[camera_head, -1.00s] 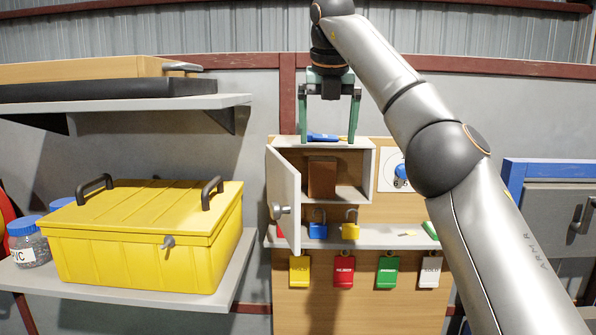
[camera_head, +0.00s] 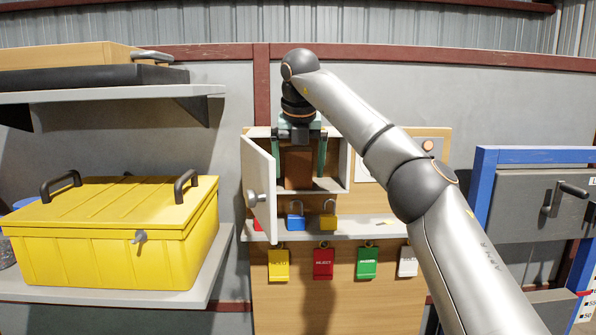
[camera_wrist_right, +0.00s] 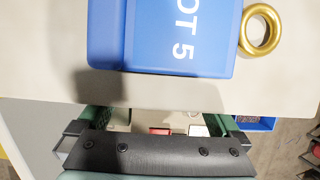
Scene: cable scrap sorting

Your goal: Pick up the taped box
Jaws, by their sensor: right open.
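A brown box (camera_head: 298,168), which I take to be the taped box, stands inside a small open cabinet (camera_head: 341,163); no tape can be made out. My right gripper (camera_head: 299,173) is open, fingers pointing down, at the cabinet opening. Its green fingers show to the left and right of the box, but I cannot tell whether they reach around it or stay in front. In the right wrist view the fingers (camera_wrist_right: 158,122) are apart, and the box cannot be made out between them. My left gripper is not in view.
The cabinet door (camera_head: 258,190) stands open on the left. A blue tag with a gold ring (camera_wrist_right: 180,38) lies on a pale surface close to the wrist camera. Padlocks (camera_head: 296,222) sit on the ledge below. A yellow chest (camera_head: 110,235) is at left.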

